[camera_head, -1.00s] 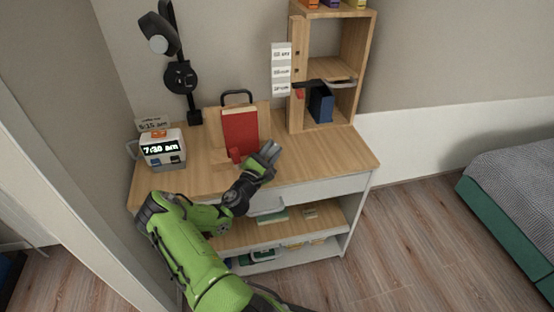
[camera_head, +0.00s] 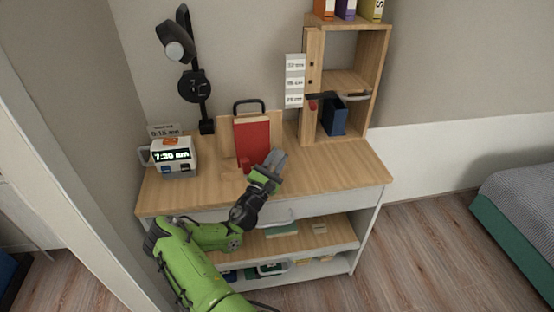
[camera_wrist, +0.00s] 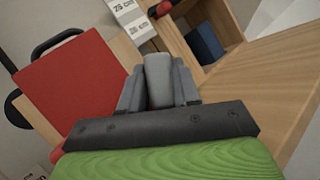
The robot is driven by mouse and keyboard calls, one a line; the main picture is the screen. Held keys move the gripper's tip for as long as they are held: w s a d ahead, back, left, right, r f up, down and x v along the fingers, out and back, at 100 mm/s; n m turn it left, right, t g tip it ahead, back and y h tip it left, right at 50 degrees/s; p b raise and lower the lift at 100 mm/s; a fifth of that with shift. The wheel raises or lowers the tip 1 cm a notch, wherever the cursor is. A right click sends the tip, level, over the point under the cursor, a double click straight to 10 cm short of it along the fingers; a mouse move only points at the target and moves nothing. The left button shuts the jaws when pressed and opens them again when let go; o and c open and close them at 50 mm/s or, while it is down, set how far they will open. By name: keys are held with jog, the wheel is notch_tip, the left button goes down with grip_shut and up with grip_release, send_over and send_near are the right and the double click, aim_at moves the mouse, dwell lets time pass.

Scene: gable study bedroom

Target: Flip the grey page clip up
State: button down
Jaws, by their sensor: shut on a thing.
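A red book (camera_head: 252,140) stands on a wooden book stand (camera_head: 226,143) on the desk. In the wrist view the red book (camera_wrist: 78,82) fills the left side. A small red piece (camera_head: 245,164) sits at the book's lower left front. My gripper (camera_head: 275,160) is at the book's lower right corner. In the wrist view my gripper (camera_wrist: 158,85) is shut, with a lighter grey block, apparently the grey page clip (camera_wrist: 158,78), between its two fingers. The clip's lower part and its hinge are hidden by my gripper.
A clock (camera_head: 173,156) reading 7:30 am stands left on the desk (camera_head: 335,172). A black lamp (camera_head: 193,85) is behind it. A wooden shelf (camera_head: 312,80) with a blue binder (camera_head: 334,117) stands at the right. The right front desktop is clear.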

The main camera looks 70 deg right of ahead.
jog(key=c, duration=0.9)
grip_release()
jog(key=p+v, duration=0.2)
jog(key=v, duration=1.4)
